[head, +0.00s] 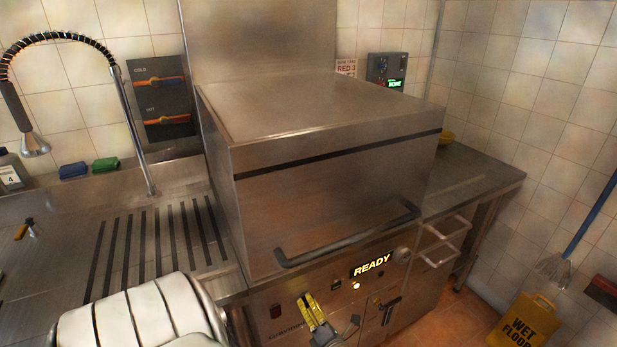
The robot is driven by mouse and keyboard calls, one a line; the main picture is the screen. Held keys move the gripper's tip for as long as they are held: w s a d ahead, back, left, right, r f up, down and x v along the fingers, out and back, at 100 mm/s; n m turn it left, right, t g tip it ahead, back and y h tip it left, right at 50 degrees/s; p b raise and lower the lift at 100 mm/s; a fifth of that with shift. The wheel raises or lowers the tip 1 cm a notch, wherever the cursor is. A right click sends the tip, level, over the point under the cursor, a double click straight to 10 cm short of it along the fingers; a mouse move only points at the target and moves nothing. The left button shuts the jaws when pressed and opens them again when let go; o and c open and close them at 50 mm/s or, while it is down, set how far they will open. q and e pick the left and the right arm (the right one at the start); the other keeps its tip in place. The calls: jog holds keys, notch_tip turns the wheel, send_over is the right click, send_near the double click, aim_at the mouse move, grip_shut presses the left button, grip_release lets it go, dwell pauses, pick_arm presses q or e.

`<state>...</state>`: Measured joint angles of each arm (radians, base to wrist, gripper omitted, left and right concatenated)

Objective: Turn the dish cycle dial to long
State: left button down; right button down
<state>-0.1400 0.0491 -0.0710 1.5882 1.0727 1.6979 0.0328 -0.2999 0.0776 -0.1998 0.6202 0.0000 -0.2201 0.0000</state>
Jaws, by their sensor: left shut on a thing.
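The dishwasher's front panel (283,306) is below its long dark handle. A round grey dial (402,255) sits just right of the lit READY display (370,265). Its markings are too small to read, so I cannot tell its setting. My left gripper (308,302), yellow and dark, is at the lower front of the panel, to the left of and below that dial and apart from it in the picture. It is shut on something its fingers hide. My right gripper is not in view.
The dishwasher hood (330,190) is closed, with a dark bar handle (345,238) across its front. A black lever (391,309) is low on the panel. A yellow wet floor sign (524,322) stands at lower right. A ribbed drainboard (170,235) lies left.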

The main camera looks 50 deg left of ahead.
pick_arm(q)
jog(key=shift+s+f+m, duration=0.1)
jog(key=shift+m, duration=0.4)
jog(key=c, duration=0.9)
grip_release()
jog(key=shift+c, duration=0.2)
jog(key=shift+d, duration=0.1)
jog(key=v, duration=0.7)
jog(key=shift+d, duration=0.2)
